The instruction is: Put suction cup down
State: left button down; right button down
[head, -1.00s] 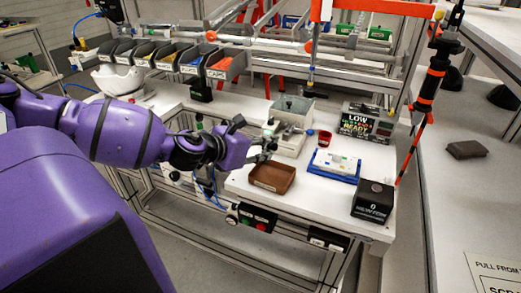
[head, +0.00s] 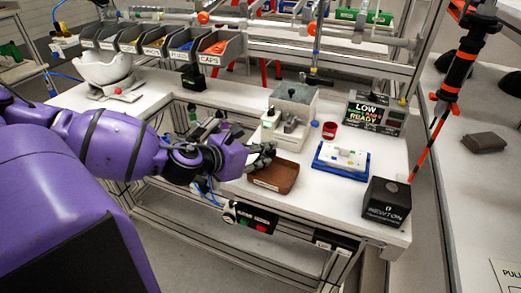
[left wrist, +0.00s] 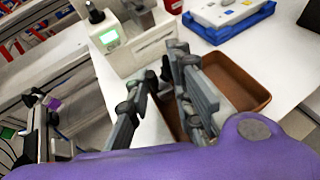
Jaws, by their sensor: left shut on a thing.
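My left gripper (head: 262,156) is at the back left edge of a brown tray (head: 285,183). In the left wrist view its grey fingers (left wrist: 160,85) reach over the near left side of the tray (left wrist: 245,78). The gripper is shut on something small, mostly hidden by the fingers. I cannot clearly make out the suction cup, or whether the held thing touches the tray. The visible tray floor looks empty. My right gripper is not in view.
A grey machine (head: 290,115) stands behind the tray. A red cup (head: 329,130), a blue tray with a white part (head: 341,160) and a black box (head: 386,203) stand to the right. A white helmet shell (head: 102,68) is at the far left.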

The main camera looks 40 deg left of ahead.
pick_arm(q)
jog(key=shift+d+r, duration=0.1)
jog(key=shift+d, duration=0.2)
jog(key=c, duration=1.6)
grip_release()
jog(key=shift+w, duration=0.1)
jog(key=shift+o, duration=0.3)
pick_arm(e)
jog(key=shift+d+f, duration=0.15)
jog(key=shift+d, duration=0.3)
pick_arm(q)
jog(key=shift+r, duration=0.15)
jog(key=p+v, duration=0.4)
jog(key=v, duration=0.8)
jog(key=shift+f, duration=0.25)
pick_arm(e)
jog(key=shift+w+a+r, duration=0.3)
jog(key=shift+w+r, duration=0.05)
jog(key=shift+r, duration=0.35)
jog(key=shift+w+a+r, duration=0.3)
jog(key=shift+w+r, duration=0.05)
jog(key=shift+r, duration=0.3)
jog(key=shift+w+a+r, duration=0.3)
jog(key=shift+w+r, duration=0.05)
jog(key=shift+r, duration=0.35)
